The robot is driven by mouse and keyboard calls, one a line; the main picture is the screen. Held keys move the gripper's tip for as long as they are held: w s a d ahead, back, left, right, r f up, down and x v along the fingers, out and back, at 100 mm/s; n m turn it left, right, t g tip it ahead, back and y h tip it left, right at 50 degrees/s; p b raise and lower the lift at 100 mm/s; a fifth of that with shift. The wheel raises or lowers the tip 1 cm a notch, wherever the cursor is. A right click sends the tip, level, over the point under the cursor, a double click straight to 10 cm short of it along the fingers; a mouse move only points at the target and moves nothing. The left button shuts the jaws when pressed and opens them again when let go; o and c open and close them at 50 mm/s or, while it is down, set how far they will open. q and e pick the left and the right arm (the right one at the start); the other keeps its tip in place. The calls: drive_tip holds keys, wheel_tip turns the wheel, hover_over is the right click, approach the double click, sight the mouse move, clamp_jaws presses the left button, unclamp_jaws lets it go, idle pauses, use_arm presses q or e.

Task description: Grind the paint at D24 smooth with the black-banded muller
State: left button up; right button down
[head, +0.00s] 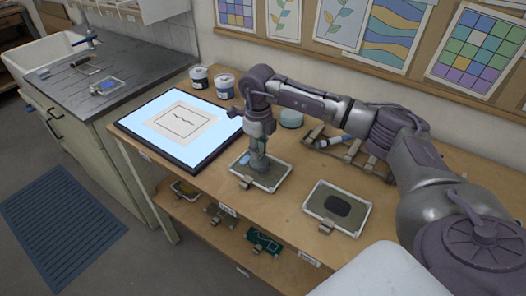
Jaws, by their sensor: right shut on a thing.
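My right gripper (259,136) reaches in from the right and points down, shut on an upright grey-green muller (258,160). The muller's foot is on or just above a framed glass slab (272,184) near the middle of the bench. A bluish patch shows at the slab's far left, partly behind the muller. The gripper hides the muller's top, and I cannot make out the colour of its band. A second framed slab (323,222) to the right carries a dark paint patch (337,205). The slab labels are too small to read. My left gripper is out of view.
A lit light pad (150,122) with a line drawing lies left of the slabs. Two paint jars (224,86) stand behind it. A round pale dish (291,118) stands near the rack. Lower shelf holds more slabs.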

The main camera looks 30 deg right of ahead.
sight(267, 171)
drive_tip(key=shift+a+f, duration=0.1)
drive_tip(key=shift+a, duration=0.7)
drive_tip(key=shift+s+a+p, duration=0.3)
drive_tip(key=shift+s+a, duration=0.1)
drive_tip(key=shift+s, duration=0.2)
drive_tip(key=shift+s+d, duration=0.3)
drive_tip(key=shift+s, duration=0.3)
drive_tip(key=shift+s+d, duration=0.25)
drive_tip(key=shift+s, duration=0.3)
drive_tip(key=shift+d, duration=0.75)
drive_tip(key=shift+w+d+b, duration=0.35)
drive_tip(key=shift+w+d, duration=0.1)
drive_tip(key=shift+w, duration=0.15)
drive_tip(key=shift+w+a, duration=0.3)
drive_tip(key=shift+w, duration=0.3)
drive_tip(key=shift+w+a, duration=0.25)
drive_tip(key=shift+w, duration=0.35)
drive_tip(key=shift+a+b, duration=0.3)
drive_tip(key=shift+a, duration=0.45)
drive_tip(key=shift+s+a+p, duration=0.3)
drive_tip(key=shift+s+a, duration=0.15)
drive_tip(key=shift+s, duration=0.3)
drive_tip(key=shift+s+d, duration=0.25)
drive_tip(key=shift+s, duration=0.25)
drive_tip(key=shift+s+d, duration=0.25)
drive_tip(key=shift+s, duration=0.25)
drive_tip(key=shift+s+d, duration=0.2)
drive_tip(key=shift+d, duration=0.6)
